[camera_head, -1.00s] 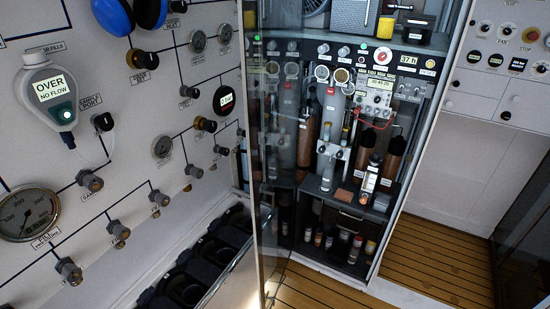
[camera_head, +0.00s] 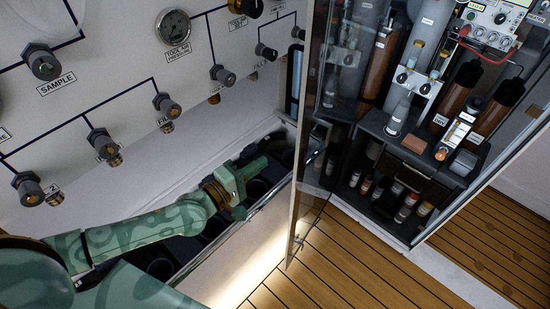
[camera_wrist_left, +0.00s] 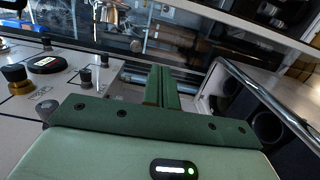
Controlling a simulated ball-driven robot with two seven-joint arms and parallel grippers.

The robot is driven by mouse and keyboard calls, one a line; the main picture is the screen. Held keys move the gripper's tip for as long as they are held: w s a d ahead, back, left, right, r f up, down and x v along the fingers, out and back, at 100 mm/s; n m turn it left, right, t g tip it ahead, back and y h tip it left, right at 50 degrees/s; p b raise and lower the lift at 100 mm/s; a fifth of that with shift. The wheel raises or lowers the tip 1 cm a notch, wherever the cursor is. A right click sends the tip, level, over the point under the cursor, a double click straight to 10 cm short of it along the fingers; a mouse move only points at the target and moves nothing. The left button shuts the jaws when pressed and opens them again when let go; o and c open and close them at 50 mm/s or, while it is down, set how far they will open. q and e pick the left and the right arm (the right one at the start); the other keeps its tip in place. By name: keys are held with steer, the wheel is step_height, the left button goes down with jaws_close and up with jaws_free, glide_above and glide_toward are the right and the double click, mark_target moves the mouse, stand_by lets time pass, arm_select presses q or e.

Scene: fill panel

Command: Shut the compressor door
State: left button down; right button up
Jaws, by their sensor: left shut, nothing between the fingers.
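The compressor door (camera_head: 311,185) is a tall glass panel with a thin pale frame. It stands open in the head view, swung out from the left side of the compressor cabinet (camera_head: 405,170). My left gripper (camera_head: 240,187) is shut and empty. It reaches in from the lower left, over the dark bins and to the left of the door; I see a gap between them in the picture. In the left wrist view its fingers (camera_wrist_left: 162,88) are together and point towards a glass and metal area. Which part of that is the door I cannot tell. My right gripper is not in view.
Brown cylinders (camera_head: 455,95) and small bottles stand inside the cabinet. The plank floor (camera_head: 350,265) in front is clear.

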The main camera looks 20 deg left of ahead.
arm_select(q)
steer(key=w+d, duration=0.7)
steer(key=shift+w+d, duration=0.25)
